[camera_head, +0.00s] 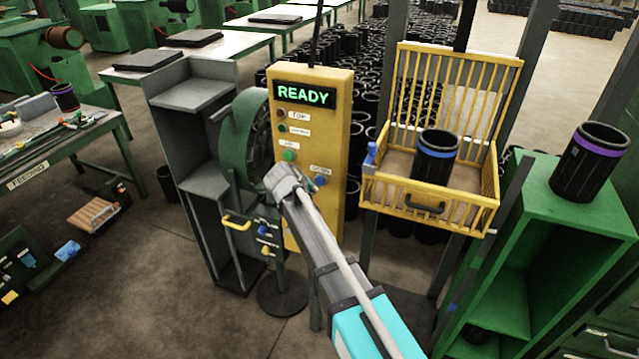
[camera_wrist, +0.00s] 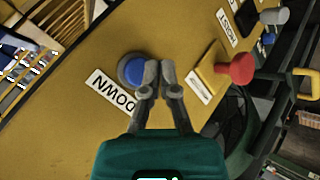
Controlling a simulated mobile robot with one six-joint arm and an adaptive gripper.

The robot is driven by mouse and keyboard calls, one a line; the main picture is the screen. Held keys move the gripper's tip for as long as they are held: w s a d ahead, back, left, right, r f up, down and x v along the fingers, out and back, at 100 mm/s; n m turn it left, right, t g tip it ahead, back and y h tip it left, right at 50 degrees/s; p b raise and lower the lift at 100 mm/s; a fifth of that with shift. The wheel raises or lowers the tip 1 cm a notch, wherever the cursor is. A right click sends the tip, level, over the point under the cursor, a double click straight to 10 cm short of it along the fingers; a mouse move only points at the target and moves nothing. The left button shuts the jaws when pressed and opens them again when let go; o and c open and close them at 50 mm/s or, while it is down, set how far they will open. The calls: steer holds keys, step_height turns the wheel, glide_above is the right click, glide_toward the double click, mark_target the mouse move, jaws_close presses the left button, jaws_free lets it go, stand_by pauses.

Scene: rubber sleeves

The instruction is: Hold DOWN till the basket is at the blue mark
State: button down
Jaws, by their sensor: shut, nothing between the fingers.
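The yellow control panel (camera_head: 335,110) shows READY in green on its display. Its blue button (camera_head: 321,181), beside the DOWN label (camera_head: 320,169), is partly covered by my gripper (camera_head: 303,184). In the wrist view my gripper (camera_wrist: 159,68) is shut and empty, its fingertips overlapping the right edge of the blue button (camera_wrist: 134,70). I cannot tell whether they touch it. The DOWN label (camera_wrist: 112,93) lies beside the button. The yellow basket (camera_head: 376,190) hangs right of the panel, holding a black sleeve with a blue band (camera_head: 436,155). A small blue mark (camera_head: 452,307) is on the post at lower right.
A red knob (camera_wrist: 235,70) stands out from the panel in the wrist view. A green wheel-like machine (camera_head: 238,140) and grey shelves (camera_head: 190,95) stand left of the panel. A green cabinet (camera_head: 560,215) at right bears a black sleeve with a purple band (camera_head: 590,165).

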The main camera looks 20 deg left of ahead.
steer(key=shift+w, duration=0.6)
